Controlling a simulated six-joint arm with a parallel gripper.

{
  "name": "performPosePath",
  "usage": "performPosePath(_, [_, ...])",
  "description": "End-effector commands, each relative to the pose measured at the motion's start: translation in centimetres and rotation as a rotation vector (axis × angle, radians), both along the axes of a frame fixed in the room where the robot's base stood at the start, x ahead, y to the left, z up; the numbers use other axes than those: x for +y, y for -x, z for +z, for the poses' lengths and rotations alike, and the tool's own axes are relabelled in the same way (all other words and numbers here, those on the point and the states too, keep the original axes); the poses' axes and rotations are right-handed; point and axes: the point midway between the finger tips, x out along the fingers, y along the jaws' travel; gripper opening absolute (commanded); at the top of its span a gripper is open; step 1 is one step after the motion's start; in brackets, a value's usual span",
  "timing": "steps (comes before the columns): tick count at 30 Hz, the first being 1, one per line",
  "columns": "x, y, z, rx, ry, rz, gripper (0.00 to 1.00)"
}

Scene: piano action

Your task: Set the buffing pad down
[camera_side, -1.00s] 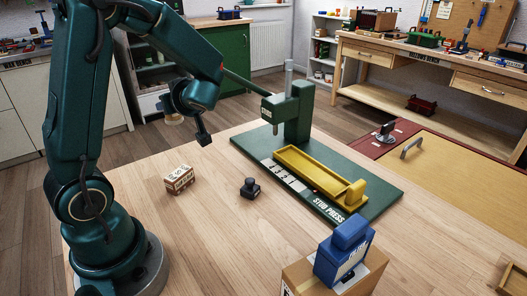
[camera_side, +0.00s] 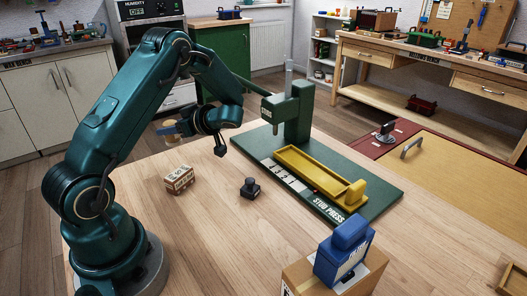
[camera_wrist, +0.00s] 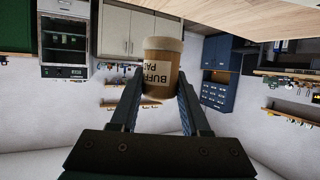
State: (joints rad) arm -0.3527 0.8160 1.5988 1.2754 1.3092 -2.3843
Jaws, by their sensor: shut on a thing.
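The buffing pad (camera_wrist: 162,72) is a tan cylinder with a pale rim, and its dark lettering is upside down in the wrist view. My gripper (camera_wrist: 160,88) is shut on it, one dark finger on each side. In the side view the pad (camera_side: 165,129) shows small at the left of my wrist, and my gripper (camera_side: 178,127) points left. The pad is held in the air, clear of the wooden bench (camera_side: 215,225). The far side of the pad is hidden.
A small lettered box (camera_side: 178,180) and a dark knobbed stamp (camera_side: 249,188) stand on the bench. The green stud press (camera_side: 297,112) with its yellow tray (camera_side: 310,170) is to the right. A blue device (camera_side: 343,255) sits on a cardboard box in front. Bare bench lies around the stamp.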

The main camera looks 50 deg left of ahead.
Motion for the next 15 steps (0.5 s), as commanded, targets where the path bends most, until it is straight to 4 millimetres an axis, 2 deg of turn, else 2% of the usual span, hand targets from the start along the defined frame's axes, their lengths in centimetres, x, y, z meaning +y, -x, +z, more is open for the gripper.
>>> performPosePath(1, [-0.2, -0.8, -0.6, 0.001, 0.0, -0.004, 0.0])
performPosePath(6, [-0.4, -2.4, -1.5, 0.001, 0.0, -0.001, 0.0])
performPosePath(11, [-0.5, -2.7, -2.1, 0.003, 0.001, -0.001, 0.0])
performPosePath(15, [-0.6, -2.6, -4.1, 0.007, 0.003, -0.001, 0.0])
